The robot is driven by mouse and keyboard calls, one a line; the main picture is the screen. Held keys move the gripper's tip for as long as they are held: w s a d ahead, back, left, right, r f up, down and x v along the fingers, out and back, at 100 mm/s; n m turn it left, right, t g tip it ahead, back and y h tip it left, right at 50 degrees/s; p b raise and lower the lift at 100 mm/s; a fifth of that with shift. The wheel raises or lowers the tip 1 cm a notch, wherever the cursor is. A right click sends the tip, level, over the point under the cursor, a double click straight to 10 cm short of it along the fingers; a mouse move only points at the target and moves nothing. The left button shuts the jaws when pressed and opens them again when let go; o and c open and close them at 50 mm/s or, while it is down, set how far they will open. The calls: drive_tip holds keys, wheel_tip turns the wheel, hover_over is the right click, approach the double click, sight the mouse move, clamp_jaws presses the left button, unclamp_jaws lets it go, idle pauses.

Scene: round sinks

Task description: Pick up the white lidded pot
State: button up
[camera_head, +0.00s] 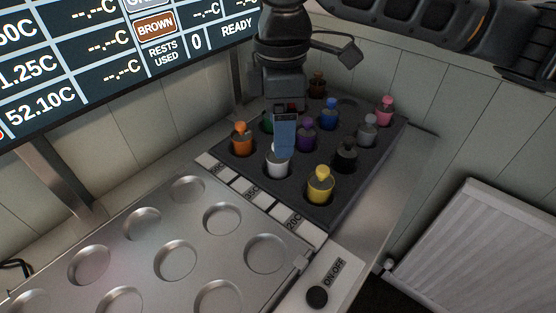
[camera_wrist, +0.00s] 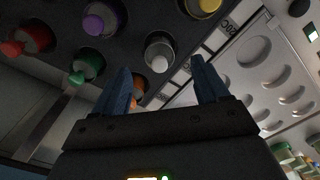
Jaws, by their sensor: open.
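The white lidded pot (camera_head: 277,163) stands in a hole of the dark rack (camera_head: 338,213), in the near row between the orange and yellow pots. My gripper (camera_head: 284,148) points down over it, and a blue finger hides part of its top. In the wrist view the white pot (camera_wrist: 160,56) appears beyond the gap between the two blue fingertips (camera_wrist: 161,68). My gripper is open with nothing held. I cannot tell how much height separates the fingertips from the lid.
A metal plate (camera_head: 142,233) with empty round sinks lies at left. A screen (camera_head: 110,45) hangs behind.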

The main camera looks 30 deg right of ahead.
sight(277, 169)
wheel_tip(277, 169, down, 5)
drive_tip(key=shift+w+r, duration=0.1)
drive_tip(key=shift+w, duration=0.05)
drive_tip(key=shift+c, duration=0.4)
drive_tip(key=shift+a, duration=0.1)
drive_tip(key=c, duration=1.1)
